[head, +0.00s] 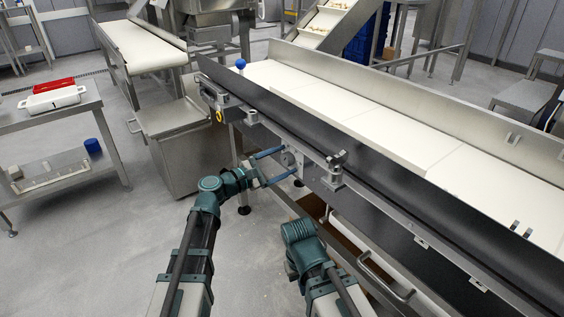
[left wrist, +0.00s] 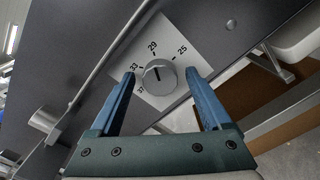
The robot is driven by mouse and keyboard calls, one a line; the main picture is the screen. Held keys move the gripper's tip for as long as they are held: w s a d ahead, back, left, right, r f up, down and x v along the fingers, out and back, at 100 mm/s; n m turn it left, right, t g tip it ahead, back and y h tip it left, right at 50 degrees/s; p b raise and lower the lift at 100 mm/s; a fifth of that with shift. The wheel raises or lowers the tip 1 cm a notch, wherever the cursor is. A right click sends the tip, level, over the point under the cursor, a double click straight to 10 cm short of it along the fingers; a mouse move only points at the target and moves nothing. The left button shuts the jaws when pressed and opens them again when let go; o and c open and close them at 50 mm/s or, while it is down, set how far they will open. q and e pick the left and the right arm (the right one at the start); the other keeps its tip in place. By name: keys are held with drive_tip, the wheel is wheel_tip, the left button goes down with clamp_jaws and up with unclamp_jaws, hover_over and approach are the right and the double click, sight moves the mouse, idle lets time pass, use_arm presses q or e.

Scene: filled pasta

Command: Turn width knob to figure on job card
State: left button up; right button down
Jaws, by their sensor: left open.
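The width knob (left wrist: 160,77) is a round grey knob on a pale square dial plate (left wrist: 178,30) marked 25, 29, 33 and 37. Its black line points up and slightly left in the left wrist view, roughly toward 29; the exact reading is hard to tell. My left gripper (left wrist: 160,73) is open, one blue finger on each side of the knob, with a gap seeming to show at each side. In the head view, the left gripper (head: 287,160) reaches to the conveyor's near side. I cannot make out a job card. My right gripper is not visible, only its arm.
The long conveyor (head: 390,132) with its dark side rail runs across the right. A blue ball-topped lever (head: 240,64) stands at its far end. A side table (head: 75,106) with red and white trays is at left. Floor between is clear.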

use_arm(q)
clamp_jaws()
idle(0.3)
drive_tip(key=shift+m, duration=0.3)
drive_tip(key=m, duration=0.5)
drive_tip(key=shift+m, duration=0.4)
drive_tip(key=m, duration=0.5)
drive_tip(key=shift+s, duration=0.1)
drive_tip(key=shift+m, duration=0.4)
unclamp_jaws()
